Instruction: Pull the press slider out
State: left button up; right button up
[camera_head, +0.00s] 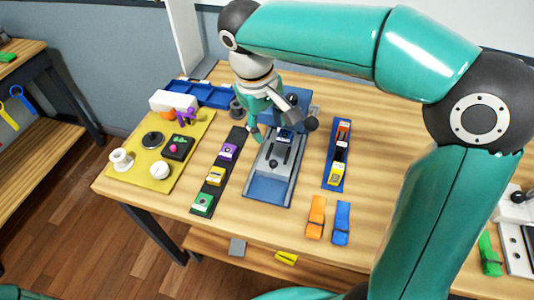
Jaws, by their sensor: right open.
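The press (268,190) stands near the middle of the table, with a blue base and a grey bed running toward me. A grey sliding part with dark fittings (273,162) lies on the bed; I take it to be the press slider. My right gripper (281,129) points down over the rear part of the press, its fingers spread apart. It hides part of the press behind it, and I cannot tell whether a finger touches it. My left gripper is not in view.
Left of the press are a dark strip of coloured blocks (228,152) and a yellow board (147,182) with knobs. A blue tray (332,172) stands to the right. Orange (316,215) and blue straps (341,222) lie near the front edge. My right arm covers the table's right side.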

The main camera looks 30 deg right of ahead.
aim_at(272, 162)
jog(key=f, duration=0.5)
jog(key=w+d+f, duration=0.1)
jog(key=f, duration=0.4)
jog(key=d+f, duration=0.1)
jog(key=f, duration=0.4)
jog(key=shift+w+d+f, duration=0.2)
jog(key=shift+w+f, duration=0.05)
jog(key=shift+f, duration=0.15)
jog(key=shift+c, duration=0.4)
grip_shut()
